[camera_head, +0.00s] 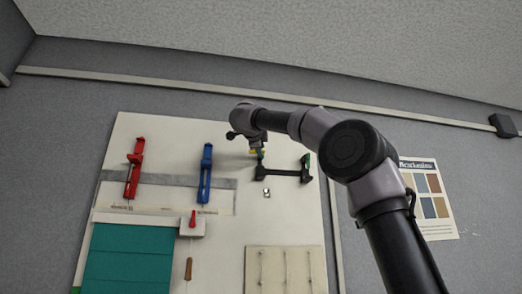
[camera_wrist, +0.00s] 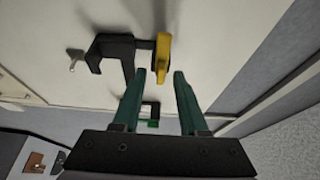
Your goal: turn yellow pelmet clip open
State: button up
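The yellow pelmet clip (camera_wrist: 164,56) shows in the wrist view, upright in the picture, beside a black bracket (camera_wrist: 118,50). My gripper (camera_wrist: 159,76) has two teal fingers, apart and open. The lower end of the yellow clip appears between the fingertips, with a gap at the left finger and a narrower one at the right. I cannot tell its depth relative to the tips. In the head view my gripper (camera_head: 257,146) is at the left end of the black bracket (camera_head: 285,173), and only a little of the yellow clip (camera_head: 253,152) shows; my wrist hides the rest.
A green clip (camera_head: 307,160) sits at the bracket's right end; green also shows in the wrist view (camera_wrist: 153,123). A red clip (camera_head: 134,168) and a blue clip (camera_head: 206,172) are further left on the white board (camera_head: 175,138). A teal panel (camera_head: 130,258) is below.

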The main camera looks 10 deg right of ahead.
jog(key=v, duration=1)
jog(key=shift+s, duration=0.4)
jog(key=shift+a, duration=0.1)
jog(key=s+d+f+n+g+y, duration=0.1)
jog(key=s+f+n+y, duration=0.1)
jog(key=f+n+y, duration=0.5)
jog(key=s+f+n+y, duration=0.1)
jog(key=s+f+n, duration=0.3)
jog(key=f, duration=0.7)
jog(key=s+d+f+n+g+y, duration=0.1)
jog(key=f+n+y, duration=0.3)
jog(key=f+n, duration=0.45)
jog(key=s+d+f+g+h, duration=0.1)
jog(key=s+d+f+g, duration=0.1)
jog(key=f, duration=0.6)
jog(key=s+d+f+g+h, duration=0.1)
jog(key=s+d+f+g, duration=0.2)
jog(key=s+f, duration=0.4)
jog(key=s+d+f+m+g+h, duration=0.1)
jog(key=s+d+f, duration=0.3)
jog(key=f, duration=0.6)
jog(key=shift+s+g, duration=0.55)
jog(key=shift+g, duration=0.25)
